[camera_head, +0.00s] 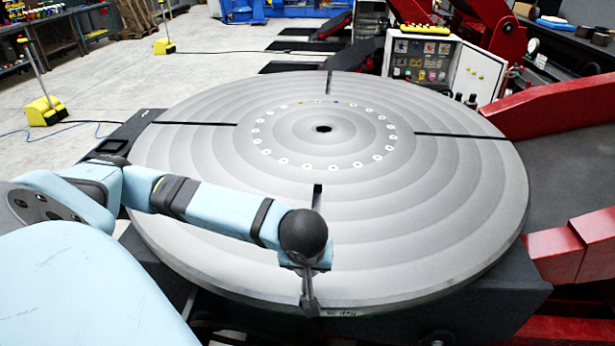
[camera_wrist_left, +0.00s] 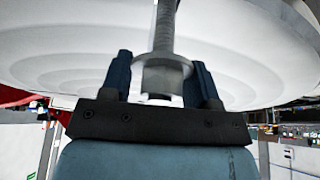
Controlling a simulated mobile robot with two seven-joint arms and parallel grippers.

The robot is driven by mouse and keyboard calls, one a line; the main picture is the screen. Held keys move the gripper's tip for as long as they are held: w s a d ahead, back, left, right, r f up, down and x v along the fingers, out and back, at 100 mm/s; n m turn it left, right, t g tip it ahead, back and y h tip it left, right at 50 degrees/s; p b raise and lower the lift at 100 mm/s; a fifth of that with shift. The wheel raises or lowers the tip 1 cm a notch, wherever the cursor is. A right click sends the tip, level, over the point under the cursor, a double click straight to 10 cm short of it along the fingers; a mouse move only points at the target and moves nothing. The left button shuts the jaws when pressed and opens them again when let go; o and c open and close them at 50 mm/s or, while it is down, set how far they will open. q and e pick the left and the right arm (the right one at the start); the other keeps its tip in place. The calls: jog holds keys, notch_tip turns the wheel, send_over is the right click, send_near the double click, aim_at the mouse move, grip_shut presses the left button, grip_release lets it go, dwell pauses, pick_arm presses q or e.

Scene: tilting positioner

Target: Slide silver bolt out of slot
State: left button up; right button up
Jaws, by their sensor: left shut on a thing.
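The silver bolt (camera_wrist_left: 162,68) shows in the left wrist view, with its threaded shank pointing up the picture and its wide head between my two fingers. My left gripper (camera_head: 309,297) is shut on it at the front rim of the round grey turntable (camera_head: 220,210). The front slot (camera_head: 317,192) runs from near the ring of holes toward this rim, and my forearm and wrist cover its outer part. In the head view the bolt is too small and hidden to make out, so I cannot tell how far it sits in the slot. My right gripper is not in view.
Other dark slots cross the turntable, including one at the right (camera_head: 460,136). The turntable top is otherwise bare. Red machine arms (camera_head: 560,105) stand close at the right. An open control box (camera_head: 420,62) stands behind. Yellow-based posts (camera_head: 45,110) stand on the floor at the left.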

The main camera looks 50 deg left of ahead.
pick_arm(q)
jog(key=shift+d, duration=0.1)
jog(key=s+d+b, duration=0.1)
jog(key=s+d, duration=0.3)
jog(key=s, duration=0.1)
jog(key=shift+s+d, duration=0.35)
dwell(0.9)
dwell(0.4)
notch_tip(320, 180, up, 7)
jog(key=p, duration=0.6)
jog(key=shift+p, duration=0.35)
